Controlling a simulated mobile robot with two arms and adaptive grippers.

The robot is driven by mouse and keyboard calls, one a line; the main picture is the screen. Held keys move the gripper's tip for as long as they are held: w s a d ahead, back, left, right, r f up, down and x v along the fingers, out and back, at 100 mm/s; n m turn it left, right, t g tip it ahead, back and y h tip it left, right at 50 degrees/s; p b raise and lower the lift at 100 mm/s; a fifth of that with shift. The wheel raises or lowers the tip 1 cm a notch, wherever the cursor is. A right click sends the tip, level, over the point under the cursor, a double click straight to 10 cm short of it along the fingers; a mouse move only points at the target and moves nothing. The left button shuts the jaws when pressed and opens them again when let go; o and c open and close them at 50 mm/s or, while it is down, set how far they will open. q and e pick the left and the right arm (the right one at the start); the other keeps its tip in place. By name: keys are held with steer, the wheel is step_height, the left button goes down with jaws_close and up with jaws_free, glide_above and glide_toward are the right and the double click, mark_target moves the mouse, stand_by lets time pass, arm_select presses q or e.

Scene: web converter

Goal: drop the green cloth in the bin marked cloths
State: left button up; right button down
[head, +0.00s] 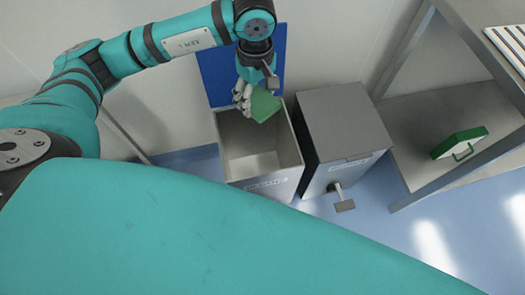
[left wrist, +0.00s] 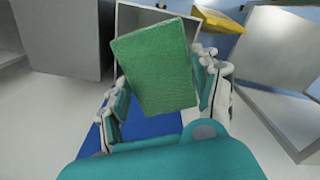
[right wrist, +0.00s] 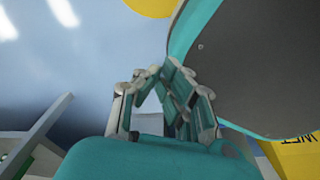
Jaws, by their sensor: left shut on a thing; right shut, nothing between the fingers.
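The green cloth (head: 264,104) is a folded block held by my left gripper (head: 245,95), which is shut on it. In the left wrist view the cloth (left wrist: 157,66) sits between the fingers (left wrist: 165,95). In the head view it is above the back right part of an open grey bin (head: 292,165). The bin looks empty inside. Its front label is too small to read. The open bin also shows behind the cloth in the left wrist view (left wrist: 128,18). My right gripper (right wrist: 160,80) is shut and empty in the right wrist view, with floor beyond it.
A closed grey pedal bin (head: 345,125) with a label stands right of the open bin. A metal shelf unit (head: 425,115) at the right holds a green-and-white case (head: 459,143). A blue panel (head: 215,75) is on the wall behind. Something yellow (left wrist: 220,20) shows in the left wrist view.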

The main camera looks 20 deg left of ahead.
steer(key=w+a+b, duration=0.2)
steer(key=w+b, duration=0.8)
arm_select(q)
steer(key=w+a+f+n+b, duration=0.1)
steer(key=w+a+f+n, duration=0.1)
steer(key=f+n, duration=0.8)
steer(key=w+a+f+n+b, duration=0.1)
steer(key=w+f+n+b, duration=0.1)
steer(key=f+n, duration=0.8)
steer(key=w+a+f+n+b, duration=0.2)
steer(key=f+n, duration=0.8)
steer(key=f, duration=0.2)
steer(key=shift+a, duration=0.3)
arm_select(e)
steer(key=w+r+t, duration=0.1)
steer(key=w+r, duration=0.3)
steer(key=r, duration=1.3)
steer(key=shift+r+t, duration=0.3)
steer(key=shift+t, duration=0.1)
arm_select(q)
steer(key=shift+w, duration=0.1)
arm_select(e)
steer(key=shift+w, duration=0.1)
arm_select(q)
steer(key=o, duration=1.1)
steer(key=shift+r, duration=0.15)
arm_select(e)
steer(key=shift+a, duration=0.1)
